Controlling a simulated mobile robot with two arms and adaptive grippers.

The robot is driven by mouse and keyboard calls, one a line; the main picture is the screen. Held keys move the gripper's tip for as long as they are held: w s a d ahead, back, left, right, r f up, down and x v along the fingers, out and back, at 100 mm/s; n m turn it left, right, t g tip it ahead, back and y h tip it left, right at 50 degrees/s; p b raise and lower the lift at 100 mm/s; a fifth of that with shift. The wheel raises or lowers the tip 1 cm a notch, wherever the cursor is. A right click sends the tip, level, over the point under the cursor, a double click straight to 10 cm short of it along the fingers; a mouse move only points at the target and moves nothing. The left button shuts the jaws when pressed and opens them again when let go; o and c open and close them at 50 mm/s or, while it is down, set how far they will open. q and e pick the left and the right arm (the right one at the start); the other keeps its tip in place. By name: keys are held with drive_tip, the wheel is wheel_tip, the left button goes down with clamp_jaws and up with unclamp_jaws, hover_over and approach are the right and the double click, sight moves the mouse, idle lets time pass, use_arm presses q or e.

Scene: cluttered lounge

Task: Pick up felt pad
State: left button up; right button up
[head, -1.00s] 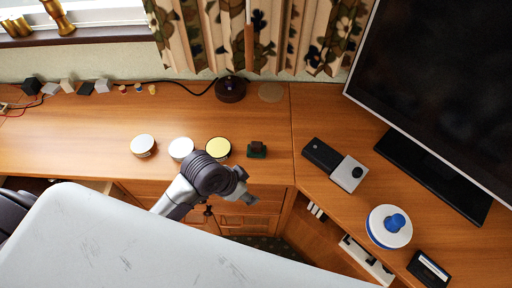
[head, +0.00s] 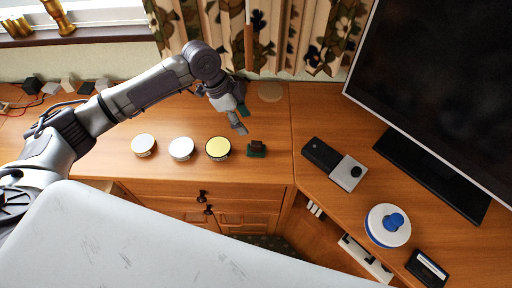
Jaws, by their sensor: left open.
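A flat, round, tan disc, which looks like the felt pad (head: 270,92), lies on the wooden desk near its back edge, below the curtain. My left gripper (head: 241,117) is open and empty. It hangs over the desk just left of the pad and nearer to me, with its fingers pointing down and right. The pad is not covered by the gripper and they appear apart. I cannot tell the exact height of the fingers above the desk. My right gripper is not in view.
A black box (head: 321,154) and a monitor (head: 440,90) are to the right. A patterned curtain (head: 290,40) hangs behind the pad.

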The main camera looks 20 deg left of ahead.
sight(255, 143)
use_arm(q)
drive_tip(key=x, duration=0.6)
drive_tip(key=shift+d, duration=0.1)
drive_tip(key=x, duration=0.1)
drive_tip(key=p+x, duration=0.1)
drive_tip(key=x, duration=0.2)
drive_tip(key=shift+s+f, duration=0.3)
drive_tip(key=shift+f, duration=0.65)
clamp_jaws()
